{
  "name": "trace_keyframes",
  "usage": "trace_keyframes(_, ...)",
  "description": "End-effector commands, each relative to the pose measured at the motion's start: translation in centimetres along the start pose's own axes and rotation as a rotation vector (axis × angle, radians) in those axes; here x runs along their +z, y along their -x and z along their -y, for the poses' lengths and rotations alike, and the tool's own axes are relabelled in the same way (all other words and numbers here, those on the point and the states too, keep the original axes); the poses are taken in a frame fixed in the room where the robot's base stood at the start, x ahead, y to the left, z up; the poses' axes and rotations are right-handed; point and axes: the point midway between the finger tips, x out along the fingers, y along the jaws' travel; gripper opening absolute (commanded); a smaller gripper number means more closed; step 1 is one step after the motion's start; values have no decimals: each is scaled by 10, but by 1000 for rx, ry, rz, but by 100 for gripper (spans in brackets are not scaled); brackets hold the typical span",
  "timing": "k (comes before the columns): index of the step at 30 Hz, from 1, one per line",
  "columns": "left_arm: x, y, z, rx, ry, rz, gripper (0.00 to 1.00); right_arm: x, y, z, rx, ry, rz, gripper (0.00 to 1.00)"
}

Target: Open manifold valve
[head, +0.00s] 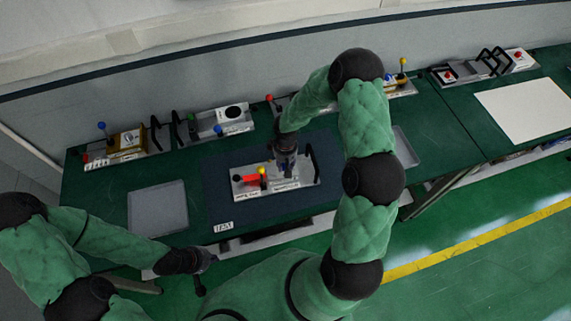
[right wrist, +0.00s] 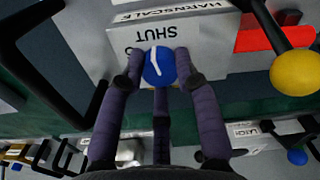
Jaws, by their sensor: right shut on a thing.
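A pale grey manifold unit (head: 293,192) sits on the dark mat, with a black handle (head: 314,162) at its right end and a yellow ball knob (head: 262,171) by a red part (head: 250,180). In the right wrist view its face (right wrist: 193,50) reads SHUT and HARNSCALE upside down. My right gripper (right wrist: 158,66) is shut on a round blue valve knob (right wrist: 160,72) with a white line, beside the word SHUT. In the head view my right gripper (head: 286,170) hides that knob. My left gripper (head: 203,260) is low at the table's front edge, away from the unit; its fingers are unclear.
An empty grey tray (head: 158,209) lies left of the mat (head: 217,188); another tray (head: 404,147) is partly behind my right arm. Several similar units with levers and handles line the table's back. A white sheet (head: 525,110) lies at the right.

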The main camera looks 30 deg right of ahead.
Motion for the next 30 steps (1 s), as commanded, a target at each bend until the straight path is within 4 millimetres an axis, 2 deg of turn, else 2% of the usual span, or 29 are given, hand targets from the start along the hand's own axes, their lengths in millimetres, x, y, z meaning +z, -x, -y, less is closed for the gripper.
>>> trace_keyframes(14, 0, -8, 3, 0, 0, 0, 0, 0, 0, 1, 0, 443, -2, 0)
trace_keyframes(30, 0, -3, 1, 0, 0, 0, 0, 0, 1, 2, 0, 955, -1, 0)
